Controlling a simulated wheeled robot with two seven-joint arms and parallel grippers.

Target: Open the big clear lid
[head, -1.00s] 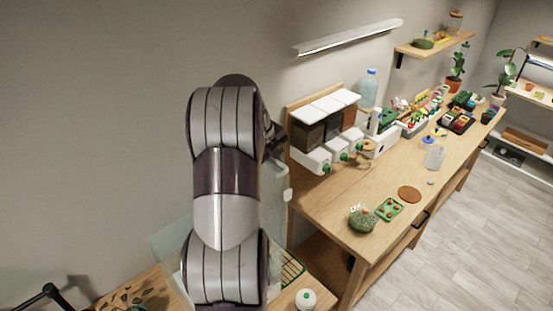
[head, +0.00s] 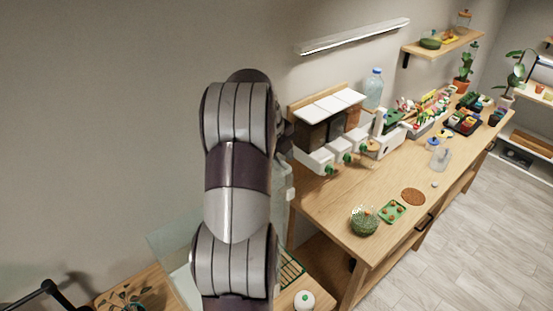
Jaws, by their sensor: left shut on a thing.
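My left arm stands tall in the middle of the head view and covers much of the clear box below. My left gripper (head: 285,144) is mostly hidden behind that arm; only a dark part shows at its right side. It is shut on the big clear lid (head: 282,212), a pale see-through panel that shows as a narrow upright strip right of the arm. A clear pane (head: 168,250) shows left of the arm, low down. The contact between fingers and lid is hidden. My right gripper is not in view.
A white-and-green container (head: 304,300) stands low, right of the arm. A wall lies behind.

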